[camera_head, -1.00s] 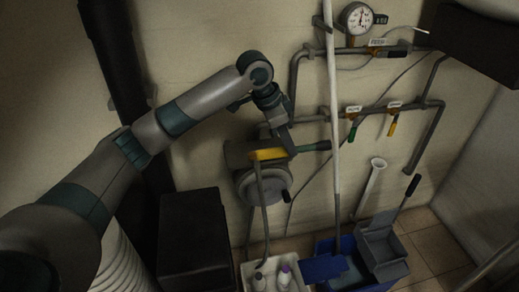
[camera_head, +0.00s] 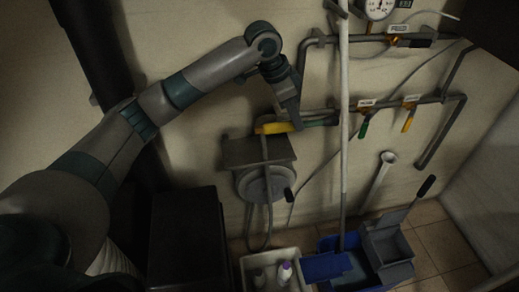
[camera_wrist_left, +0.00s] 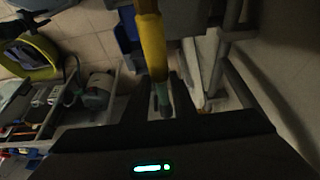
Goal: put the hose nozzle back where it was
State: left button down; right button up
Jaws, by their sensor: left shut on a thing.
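The hose nozzle (camera_head: 270,128) is yellow with a dark green end pointing right. In the head view it lies roughly level, just above the wall hose reel (camera_head: 262,183). My left gripper (camera_head: 294,122) is shut on it near where the yellow meets the green. A grey hose (camera_head: 267,210) hangs from the nozzle's left end down past the reel in a loop. In the left wrist view the yellow part of the nozzle (camera_wrist_left: 151,42) runs down to my left gripper (camera_wrist_left: 162,98), with a green piece between the fingers. The right gripper is out of view.
A white pole (camera_head: 344,120) stands right of the nozzle, before pipes with tagged valves (camera_head: 364,128). Below are a white crate of bottles (camera_head: 249,268), a blue mop bucket (camera_head: 325,268) and a black box (camera_head: 188,235). Bare wall lies left of the reel.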

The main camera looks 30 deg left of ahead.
pick_arm(q)
jog(key=shift+a, duration=0.1)
